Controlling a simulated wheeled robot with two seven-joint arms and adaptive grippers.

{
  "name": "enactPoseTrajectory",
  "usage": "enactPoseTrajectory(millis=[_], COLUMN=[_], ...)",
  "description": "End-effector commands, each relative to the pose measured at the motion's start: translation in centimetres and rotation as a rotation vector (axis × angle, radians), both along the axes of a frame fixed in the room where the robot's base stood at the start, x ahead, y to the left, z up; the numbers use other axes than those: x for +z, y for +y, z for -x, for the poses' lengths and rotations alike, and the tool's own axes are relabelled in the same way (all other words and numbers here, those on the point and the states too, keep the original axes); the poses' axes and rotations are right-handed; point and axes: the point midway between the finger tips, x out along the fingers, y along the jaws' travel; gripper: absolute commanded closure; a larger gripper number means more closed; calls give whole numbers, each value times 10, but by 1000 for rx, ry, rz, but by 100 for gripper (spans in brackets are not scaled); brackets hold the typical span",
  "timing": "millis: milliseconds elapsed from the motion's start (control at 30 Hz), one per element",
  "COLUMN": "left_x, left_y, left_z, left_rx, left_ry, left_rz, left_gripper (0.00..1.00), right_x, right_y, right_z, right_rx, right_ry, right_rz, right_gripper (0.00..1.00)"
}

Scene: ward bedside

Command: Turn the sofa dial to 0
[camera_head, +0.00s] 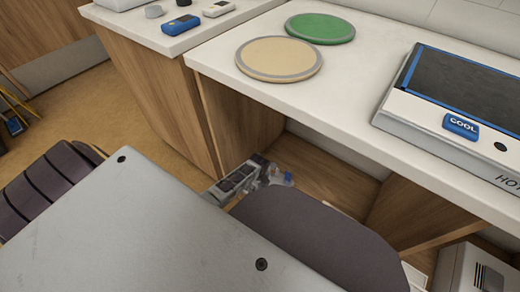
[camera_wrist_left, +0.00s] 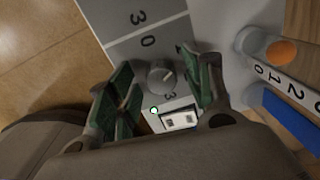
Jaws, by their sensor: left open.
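In the left wrist view, a small round grey dial (camera_wrist_left: 162,77) with a pale pointer mark sits on a light grey panel (camera_wrist_left: 122,50). The pointer leans toward the upper right of the picture. Printed digits, including a 3 and a 0, lie around and above the dial. My left gripper (camera_wrist_left: 167,72) is open, its green-padded fingers on either side of the dial. I cannot tell whether either finger touches it. My right gripper is not in view.
Beside the panel are a lever with an orange knob (camera_wrist_left: 283,52), a numbered white strip and a blue bar (camera_wrist_left: 290,118). In the head view, a white counter (camera_head: 330,98) carries a green disc (camera_head: 320,27), a beige disc (camera_head: 279,58) and a device marked COOL (camera_head: 455,135).

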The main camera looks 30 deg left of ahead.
Motion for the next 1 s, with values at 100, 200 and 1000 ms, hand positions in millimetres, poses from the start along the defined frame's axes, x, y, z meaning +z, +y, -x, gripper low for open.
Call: enactPoseTrajectory(millis=[100,200,1000], left_x=[0,0,0], left_y=[0,0,0], left_z=[0,0,1], left_rx=[0,0,33], left_ry=[0,0,2], left_rz=[0,0,0], left_gripper=[49,49,95], right_x=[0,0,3], right_y=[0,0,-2], right_z=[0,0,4], right_rx=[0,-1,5], right_ry=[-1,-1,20], right_rz=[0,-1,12], right_gripper=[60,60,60])
